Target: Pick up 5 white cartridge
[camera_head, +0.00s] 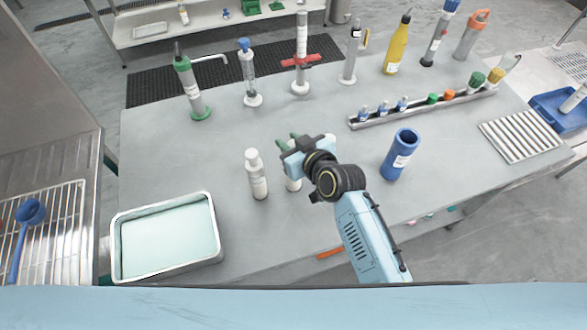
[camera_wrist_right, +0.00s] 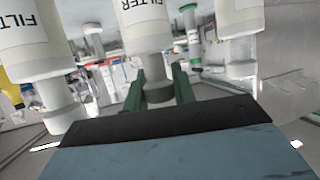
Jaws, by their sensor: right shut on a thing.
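A white cartridge (camera_head: 256,176) stands upright on the grey table, just left of my right gripper. My right gripper (camera_head: 287,142), with green fingers, is shut on a second white cartridge (camera_head: 293,183), which the gripper partly covers in the head view. In the right wrist view, this cartridge (camera_wrist_right: 146,32) is between the green fingers (camera_wrist_right: 155,92), its FILTER label upside down. Two more white cartridges flank it there, one at the left (camera_wrist_right: 28,45) and one at the right (camera_wrist_right: 240,32). My left gripper is not in view.
A metal tray with a pale green inside (camera_head: 213,235) stands at the front left. A blue cylinder (camera_head: 400,155) stands right of my arm. Several tall bottles and tubes line the back, and a rack (camera_head: 420,109) holds small capped vials. The table's middle left is clear.

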